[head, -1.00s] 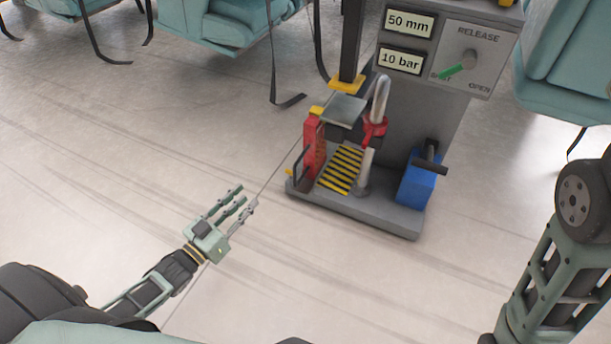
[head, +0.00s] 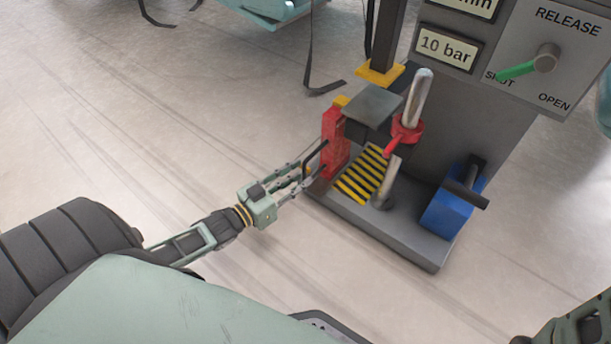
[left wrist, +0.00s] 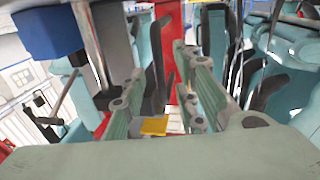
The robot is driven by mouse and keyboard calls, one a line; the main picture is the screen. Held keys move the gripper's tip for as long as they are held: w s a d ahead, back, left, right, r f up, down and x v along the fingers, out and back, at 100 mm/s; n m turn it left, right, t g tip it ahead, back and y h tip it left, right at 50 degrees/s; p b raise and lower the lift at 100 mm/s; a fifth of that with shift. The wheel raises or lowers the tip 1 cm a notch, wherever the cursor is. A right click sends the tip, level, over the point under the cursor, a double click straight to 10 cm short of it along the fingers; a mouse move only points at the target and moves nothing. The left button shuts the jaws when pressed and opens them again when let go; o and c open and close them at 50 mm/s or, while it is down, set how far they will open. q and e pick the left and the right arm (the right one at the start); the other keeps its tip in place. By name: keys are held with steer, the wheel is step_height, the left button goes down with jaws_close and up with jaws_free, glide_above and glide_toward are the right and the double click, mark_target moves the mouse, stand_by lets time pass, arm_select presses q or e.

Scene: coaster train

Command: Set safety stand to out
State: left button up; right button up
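The safety stand appears to be the red upright block (head: 334,145) with a black loop handle (head: 309,160) on its left side. It stands at the left edge of the grey machine base, beside the yellow-and-black striped plate. My left gripper (head: 304,174) is right at the handle, its fingers spread. Whether they touch the handle is unclear. In the left wrist view, the open fingers (left wrist: 160,95) have a red upright (left wrist: 174,50) beyond and between them. My right gripper is out of view.
The grey plate (head: 373,106) sits above the striped plate (head: 363,174). The green knob (head: 517,71) points at SHUT.

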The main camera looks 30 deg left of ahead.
arm_select(q)
steer(key=shift+b+x, duration=0.35)
steer(key=shift+x, duration=0.85)
jaws_close()
